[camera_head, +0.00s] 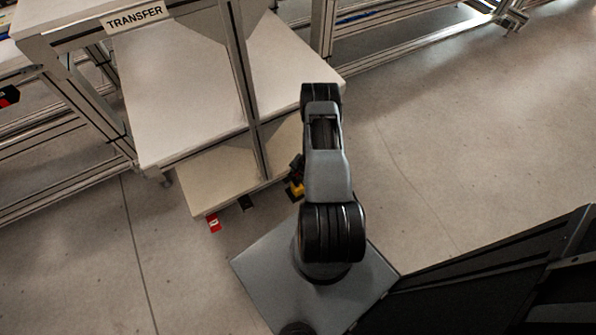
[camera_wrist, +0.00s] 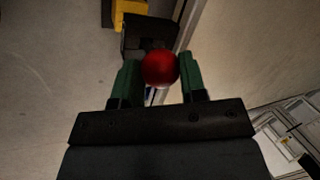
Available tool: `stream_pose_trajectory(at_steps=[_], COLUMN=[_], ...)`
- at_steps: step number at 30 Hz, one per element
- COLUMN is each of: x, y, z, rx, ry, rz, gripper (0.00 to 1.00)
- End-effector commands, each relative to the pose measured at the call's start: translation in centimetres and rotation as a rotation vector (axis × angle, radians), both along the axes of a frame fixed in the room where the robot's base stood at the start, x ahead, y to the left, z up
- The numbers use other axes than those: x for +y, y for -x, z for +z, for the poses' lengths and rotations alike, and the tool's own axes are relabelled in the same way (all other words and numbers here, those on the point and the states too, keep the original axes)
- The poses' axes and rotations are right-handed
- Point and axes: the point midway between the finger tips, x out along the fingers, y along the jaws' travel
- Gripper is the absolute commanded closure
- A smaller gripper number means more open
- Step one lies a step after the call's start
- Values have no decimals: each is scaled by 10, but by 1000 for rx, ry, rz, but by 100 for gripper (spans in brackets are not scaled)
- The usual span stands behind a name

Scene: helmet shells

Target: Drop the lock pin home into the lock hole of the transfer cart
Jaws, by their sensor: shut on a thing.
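The transfer cart, with pale shelves and a TRANSFER sign (camera_head: 135,16), stands at upper left in the head view. In the wrist view my gripper (camera_wrist: 161,72) has its green fingers shut on the lock pin, whose red ball knob (camera_wrist: 160,68) shows between them. A little bright metal shows just below the knob; the rest of the pin is hidden. A dark block (camera_wrist: 148,36) lies right behind the knob. I cannot see the lock hole or tell whether the pin is in it.
A yellow part (camera_head: 296,189) sits by the cart's lower shelf edge (camera_head: 225,198), beside my arm; a yellow part (camera_wrist: 131,14) also shows in the wrist view. A red tag-like piece (camera_head: 213,223) is at the shelf's front corner. Open floor (camera_head: 440,160) lies to the right.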

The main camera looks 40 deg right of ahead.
Motion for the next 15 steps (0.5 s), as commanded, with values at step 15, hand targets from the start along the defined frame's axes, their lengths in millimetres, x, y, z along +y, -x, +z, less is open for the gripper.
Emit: stream_pose_trajectory(at_steps=[15], x=[0], y=[0], z=[-14], rx=[0], ry=[0], rz=[0], gripper=[90])
